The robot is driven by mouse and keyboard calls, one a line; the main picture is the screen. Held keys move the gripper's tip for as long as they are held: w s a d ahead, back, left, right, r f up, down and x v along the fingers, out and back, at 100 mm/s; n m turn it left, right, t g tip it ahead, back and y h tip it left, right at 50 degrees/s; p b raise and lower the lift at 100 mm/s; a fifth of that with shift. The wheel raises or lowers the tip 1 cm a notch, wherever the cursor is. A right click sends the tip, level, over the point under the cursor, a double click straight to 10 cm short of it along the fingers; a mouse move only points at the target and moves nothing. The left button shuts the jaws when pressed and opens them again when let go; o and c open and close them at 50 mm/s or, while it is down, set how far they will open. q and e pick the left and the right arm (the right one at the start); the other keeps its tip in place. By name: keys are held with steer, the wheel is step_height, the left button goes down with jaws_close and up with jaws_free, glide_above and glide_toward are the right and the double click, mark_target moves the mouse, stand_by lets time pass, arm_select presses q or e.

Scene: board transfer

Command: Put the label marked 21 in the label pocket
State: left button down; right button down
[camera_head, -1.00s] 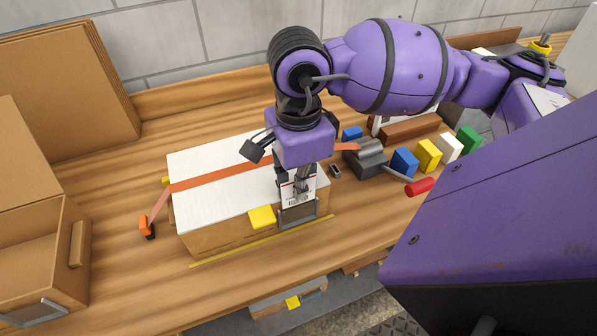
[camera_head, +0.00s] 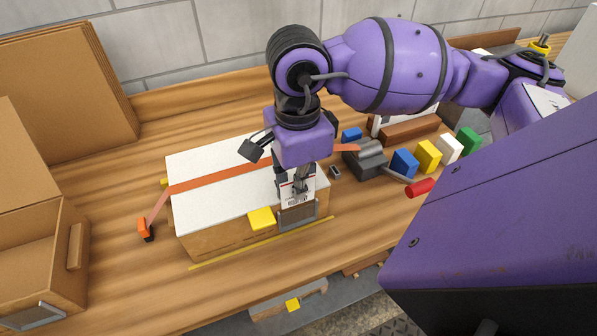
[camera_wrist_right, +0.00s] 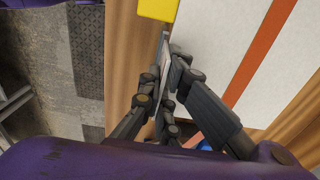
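My right gripper (camera_head: 297,188) is shut on a white label (camera_head: 296,200) with dark print, held upright at the front right edge of the white-topped wooden box. The number on the label is too small to read. The grey label pocket (camera_head: 298,217) is on the box's front face, directly below the label; I cannot tell whether the label's lower edge is inside it. In the right wrist view the fingers (camera_wrist_right: 170,85) close around the thin label, seen nearly edge-on. My left gripper is not in view.
The box (camera_head: 215,240) has an orange strap (camera_head: 225,174) across its top and a yellow block (camera_head: 261,218) at its front edge. Coloured blocks (camera_head: 428,155) and a grey strap tool (camera_head: 366,158) stand to the right. An open carton (camera_head: 75,245) is at left.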

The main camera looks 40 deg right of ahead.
steer(key=shift+f, duration=0.4)
stand_by(0.7)
steer(key=c, duration=1.9)
jaws_free()
steer(key=shift+o, duration=0.2)
steer(key=shift+r, duration=0.1)
step_height(320, 180, up, 12)
steer(key=shift+w, duration=0.1)
